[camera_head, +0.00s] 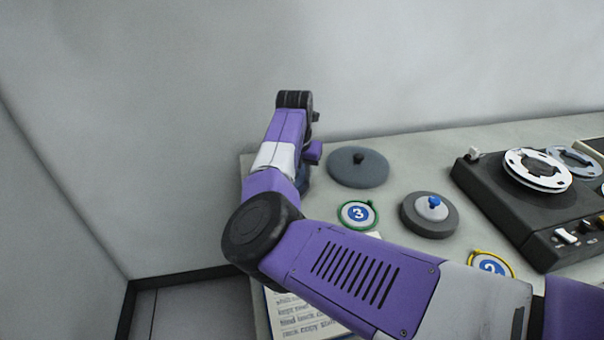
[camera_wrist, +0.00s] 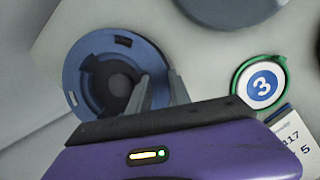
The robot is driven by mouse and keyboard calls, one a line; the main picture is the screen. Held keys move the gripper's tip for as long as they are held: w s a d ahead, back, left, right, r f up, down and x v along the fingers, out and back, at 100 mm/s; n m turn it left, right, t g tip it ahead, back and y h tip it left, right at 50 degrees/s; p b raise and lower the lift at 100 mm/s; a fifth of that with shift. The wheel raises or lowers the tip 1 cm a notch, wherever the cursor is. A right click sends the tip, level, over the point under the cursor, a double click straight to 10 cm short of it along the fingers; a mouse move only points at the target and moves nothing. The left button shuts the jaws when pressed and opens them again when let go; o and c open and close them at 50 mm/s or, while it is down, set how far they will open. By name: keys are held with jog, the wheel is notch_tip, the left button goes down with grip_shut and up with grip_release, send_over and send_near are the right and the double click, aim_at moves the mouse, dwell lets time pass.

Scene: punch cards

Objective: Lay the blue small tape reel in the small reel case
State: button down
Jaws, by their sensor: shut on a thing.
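The blue small tape reel (camera_wrist: 75,72) fills the left of the wrist view, a blue ring around a dark centre. My gripper (camera_wrist: 160,95) is shut on its right side; the fingers hide part of it. In the head view only a bluish sliver of the reel (camera_head: 304,180) shows behind my arm, near the table's left edge. Whether it touches the table is unclear. A round dark grey piece with a pale middle and blue knob (camera_head: 430,214) sits right of my gripper. It may be the small reel case, but I cannot tell for sure.
A blue-grey disc with a black knob (camera_head: 358,168) lies behind. A green-rimmed badge marked 3 (camera_head: 357,214) and a yellow-rimmed badge (camera_head: 491,264) lie on the table (camera_head: 420,155). A tape machine (camera_head: 520,222) stands right. Printed sheets (camera_head: 300,312) lie in front.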

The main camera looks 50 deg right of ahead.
jog(key=shift+a+x, duration=0.2)
jog(key=shift+x, duration=0.85)
dwell(1.3)
jog(key=c, duration=1.1)
grip_release()
jog(key=shift+s+f, duration=0.1)
jog(key=shift+s, duration=0.05)
jog(key=shift+c, duration=0.2)
jog(key=c, duration=0.3)
jog(key=shift+c, duration=0.2)
jog(key=shift+w+d+r+p+v, duration=0.1)
jog(key=shift+w+d+p+v, duration=0.15)
jog(key=shift+p+v, duration=1)
jog(key=shift+w+d+r+p+v, duration=0.1)
jog(key=shift+d+p+v, duration=0.25)
jog(key=shift+p+v, duration=0.9)
jog(key=shift+w+d+r+p+v, duration=0.2)
jog(key=shift+p+v, duration=0.45)
jog(key=shift+v, duration=1.25)
jog(key=shift+f, duration=0.15)
